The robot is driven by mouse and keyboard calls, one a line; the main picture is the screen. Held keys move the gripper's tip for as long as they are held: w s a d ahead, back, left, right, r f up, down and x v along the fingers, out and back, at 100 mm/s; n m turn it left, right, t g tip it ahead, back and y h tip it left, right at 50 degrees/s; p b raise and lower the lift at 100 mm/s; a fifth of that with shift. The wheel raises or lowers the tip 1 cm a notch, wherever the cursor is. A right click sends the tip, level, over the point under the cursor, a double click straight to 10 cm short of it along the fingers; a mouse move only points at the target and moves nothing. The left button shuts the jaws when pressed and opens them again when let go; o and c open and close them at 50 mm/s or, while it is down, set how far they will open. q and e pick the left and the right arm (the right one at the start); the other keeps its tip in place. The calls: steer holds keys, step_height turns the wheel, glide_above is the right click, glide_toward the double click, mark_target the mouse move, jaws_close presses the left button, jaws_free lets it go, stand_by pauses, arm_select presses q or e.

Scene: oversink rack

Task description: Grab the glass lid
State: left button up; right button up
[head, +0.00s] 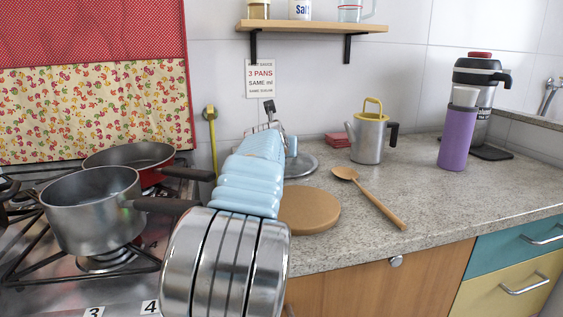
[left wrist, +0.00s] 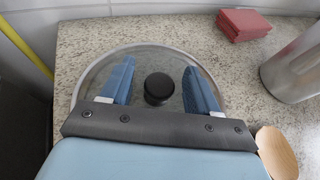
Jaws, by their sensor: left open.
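The glass lid (left wrist: 150,60) lies on the granite counter, clear with a pale rim and a round black knob (left wrist: 159,89) at its middle. In the head view the lid (head: 304,167) shows only partly, behind my left arm. My left gripper (left wrist: 158,80) is open over the lid, with one blue finger on each side of the knob and a gap on both sides. I cannot tell how far the fingertips are above the glass. In the head view my left gripper (head: 283,146) is mostly hidden by its own arm. My right gripper is not in view.
A round wooden board (head: 310,210) and wooden spoon (head: 370,197) lie in front of the lid. Red coasters (head: 338,140), a metal pot with yellow handle (head: 368,138) and a purple bottle (head: 457,135) stand right. Pans (head: 90,212) sit on the stove at left.

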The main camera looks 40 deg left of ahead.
arm_select(q)
steer(key=shift+c, duration=0.2)
jaws_close()
